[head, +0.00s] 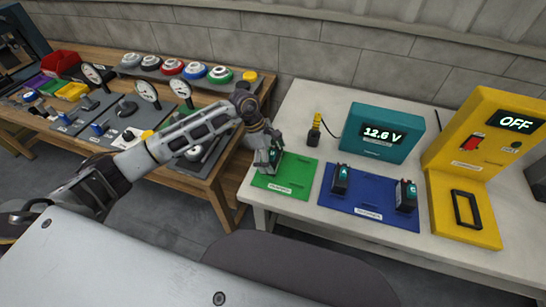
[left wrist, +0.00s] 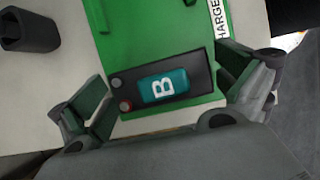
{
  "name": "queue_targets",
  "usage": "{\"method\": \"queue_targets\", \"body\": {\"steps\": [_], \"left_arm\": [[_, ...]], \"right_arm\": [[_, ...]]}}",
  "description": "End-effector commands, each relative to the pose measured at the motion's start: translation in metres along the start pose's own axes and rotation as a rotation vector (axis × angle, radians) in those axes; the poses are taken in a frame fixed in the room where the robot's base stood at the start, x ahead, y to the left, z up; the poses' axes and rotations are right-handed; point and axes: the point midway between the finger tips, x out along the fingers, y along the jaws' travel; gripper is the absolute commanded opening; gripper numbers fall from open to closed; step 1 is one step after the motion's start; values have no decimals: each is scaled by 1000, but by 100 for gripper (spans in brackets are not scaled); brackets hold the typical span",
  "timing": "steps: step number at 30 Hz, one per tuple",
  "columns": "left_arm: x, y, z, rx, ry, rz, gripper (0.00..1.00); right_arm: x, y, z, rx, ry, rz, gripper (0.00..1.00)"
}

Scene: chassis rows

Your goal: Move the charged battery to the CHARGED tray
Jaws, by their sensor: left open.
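A dark battery with a teal face marked B (left wrist: 163,85) is on the green tray (left wrist: 130,35), near its edge. The tray also shows in the head view (head: 297,175); its label is partly readable as "CHARGE" in the left wrist view. My left gripper (head: 269,165) is over this tray. In the left wrist view its fingers (left wrist: 165,105) stand apart on either side of battery B, with gaps visible. Two other dark batteries stand upright on the blue tray, one at its left (head: 341,180) and one at its right (head: 405,196). My right gripper is not in view.
A teal meter (head: 383,133) reading 12.6 V stands behind the blue tray (head: 360,209). A yellow charger (head: 470,160) showing OFF is at the right. A wooden table (head: 212,182) with gauges is at the left.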

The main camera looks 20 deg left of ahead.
Motion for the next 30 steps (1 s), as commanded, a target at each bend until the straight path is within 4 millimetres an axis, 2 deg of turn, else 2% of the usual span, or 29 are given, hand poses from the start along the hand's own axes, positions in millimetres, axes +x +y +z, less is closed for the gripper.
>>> {"method": "queue_targets", "body": {"steps": [8, 21, 30], "left_arm": [[-18, 1, 0, 1, -1, 3, 100], [-66, 1, 0, 1, -1, 5, 100], [-80, 0, 0, 1, -2, 2, 100]], "right_arm": [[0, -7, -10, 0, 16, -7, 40], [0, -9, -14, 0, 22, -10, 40], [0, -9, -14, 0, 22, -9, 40]]}}
